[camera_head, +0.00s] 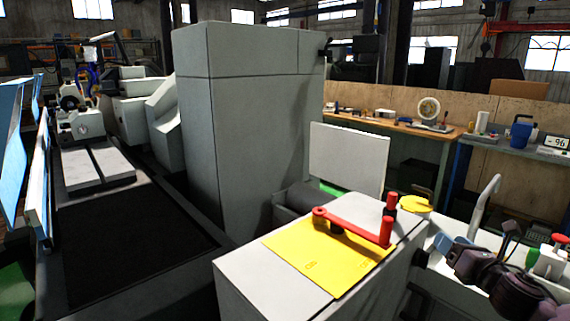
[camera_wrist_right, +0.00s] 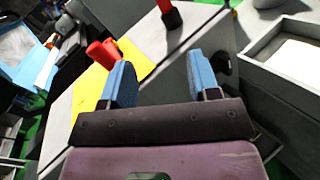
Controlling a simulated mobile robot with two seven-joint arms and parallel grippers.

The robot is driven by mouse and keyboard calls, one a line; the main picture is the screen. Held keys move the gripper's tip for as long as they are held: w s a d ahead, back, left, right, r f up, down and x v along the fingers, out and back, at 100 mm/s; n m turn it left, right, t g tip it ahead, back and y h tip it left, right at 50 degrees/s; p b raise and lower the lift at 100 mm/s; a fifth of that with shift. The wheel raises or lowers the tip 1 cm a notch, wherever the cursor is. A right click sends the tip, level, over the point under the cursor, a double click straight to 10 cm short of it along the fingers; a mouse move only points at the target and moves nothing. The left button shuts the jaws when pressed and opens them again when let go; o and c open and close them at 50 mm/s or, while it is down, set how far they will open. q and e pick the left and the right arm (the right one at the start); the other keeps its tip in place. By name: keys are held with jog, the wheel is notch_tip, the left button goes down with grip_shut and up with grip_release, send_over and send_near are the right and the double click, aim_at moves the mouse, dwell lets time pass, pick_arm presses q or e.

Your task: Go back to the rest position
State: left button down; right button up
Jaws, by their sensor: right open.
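My right gripper (camera_head: 450,242) is at the right of the head view, beside the grey machine cabinet that carries a yellow plate. In the right wrist view its two blue fingers (camera_wrist_right: 160,82) stand wide apart with nothing between them. The red lever (camera_head: 350,227) lies across the yellow plate (camera_head: 325,260), with a red upright grip at its right end. Red parts (camera_wrist_right: 103,53) and the yellow plate also show past the fingers in the wrist view. My left gripper is not in view.
A tall grey cabinet (camera_head: 255,130) stands in the middle. A long machine bed (camera_head: 130,245) runs along the left. A wooden workbench (camera_head: 390,127) and a grey bench with a blue container (camera_head: 521,134) stand at the back right. A grey tray (camera_wrist_right: 285,60) shows in the wrist view.

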jog(key=s+a+f+m+g+h, duration=0.1)
jog(key=s+a+f+m, duration=0.5)
jog(key=m, duration=0.6)
jog(key=s+a+f+m+g, duration=0.1)
jog(key=s+f+m, duration=0.3)
jog(key=f+m, duration=0.6)
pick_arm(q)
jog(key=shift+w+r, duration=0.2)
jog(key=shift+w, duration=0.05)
pick_arm(e)
jog(key=s+a+f+m+g+h, duration=0.1)
jog(key=s+f+m, duration=0.4)
jog(key=s, duration=0.6)
jog(key=s+a+f+m+g+h, duration=0.1)
jog(key=s+a+f+m+g, duration=0.1)
jog(key=s+f+m, duration=0.4)
jog(key=s+f+g, duration=0.1)
jog(key=s+f, duration=0.1)
jog(key=s, duration=0.3)
jog(key=shift+a+f+m+h, duration=0.25)
jog(key=shift+a+m+h, duration=0.05)
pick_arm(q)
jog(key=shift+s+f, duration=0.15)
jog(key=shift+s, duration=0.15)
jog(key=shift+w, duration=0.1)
pick_arm(e)
jog(key=shift+w, duration=0.1)
